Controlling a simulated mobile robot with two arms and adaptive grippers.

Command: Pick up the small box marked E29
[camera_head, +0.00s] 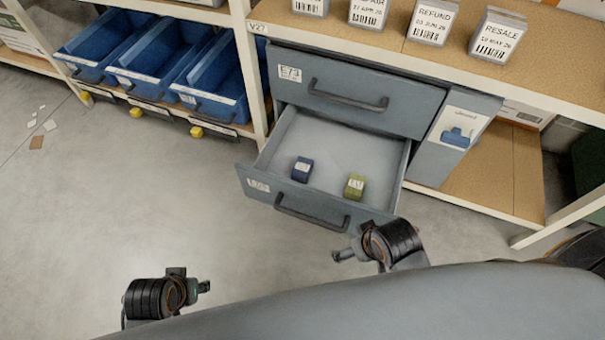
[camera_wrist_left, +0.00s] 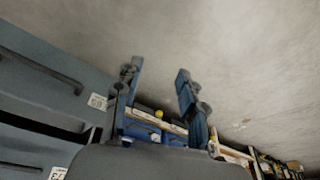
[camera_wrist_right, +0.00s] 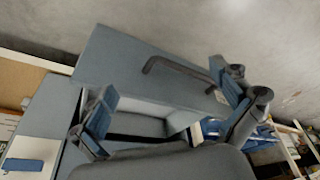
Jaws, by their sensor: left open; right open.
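Two small boxes lie apart in the open lower drawer (camera_head: 316,214) in the head view: a dark blue box (camera_head: 302,169) at the left and a yellow-green box (camera_head: 355,186) at the right. Each has a pale label too small to read, so I cannot tell which is E29. My right gripper (camera_head: 341,256) is open and empty, in front of the drawer's right part; its fingers also show in the right wrist view (camera_wrist_right: 163,80), with the drawer front beyond. My left gripper (camera_head: 204,287) is open and empty over the floor, left of the drawer; its spread fingers show in the left wrist view (camera_wrist_left: 158,72).
A closed drawer marked E73 (camera_head: 350,88) is above the open one. Blue bins (camera_head: 213,80) sit on a low shelf at left. White labelled boxes (camera_head: 432,22) stand on the top shelf. A rack post (camera_head: 252,75) stands left of the drawers. Floor at left is mostly clear.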

